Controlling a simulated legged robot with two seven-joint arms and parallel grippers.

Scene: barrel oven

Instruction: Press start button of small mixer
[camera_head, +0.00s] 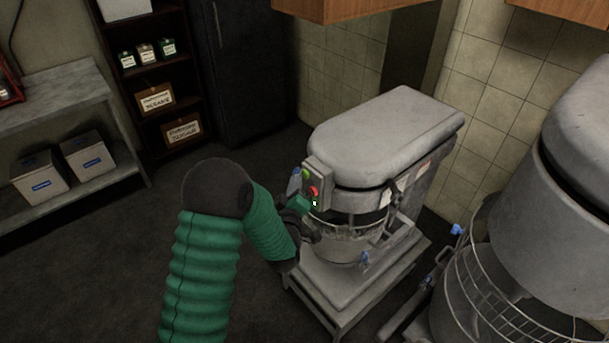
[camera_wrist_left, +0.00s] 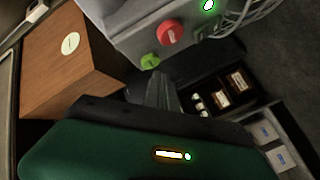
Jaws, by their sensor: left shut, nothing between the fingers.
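The small mixer (camera_head: 385,135) stands on a low stand, with a grey control box (camera_head: 317,178) on its front left. The box carries a green light (camera_head: 306,174) and a red button (camera_head: 314,191). In the left wrist view a green button (camera_wrist_left: 150,61) sits below the red button (camera_wrist_left: 169,32), with a lit green light (camera_wrist_left: 209,5) above. My left gripper (camera_wrist_left: 162,80) is shut and empty, its fingertips just below the green button; contact cannot be told. In the head view my left gripper (camera_head: 302,204) is close under the box. My right gripper is out of view.
A larger mixer (camera_head: 530,200) with a wire guard stands at the right. Shelves with boxes (camera_head: 85,155) are at the left, and wooden cupboards (camera_head: 345,8) hang above the mixer. The floor at the left is clear.

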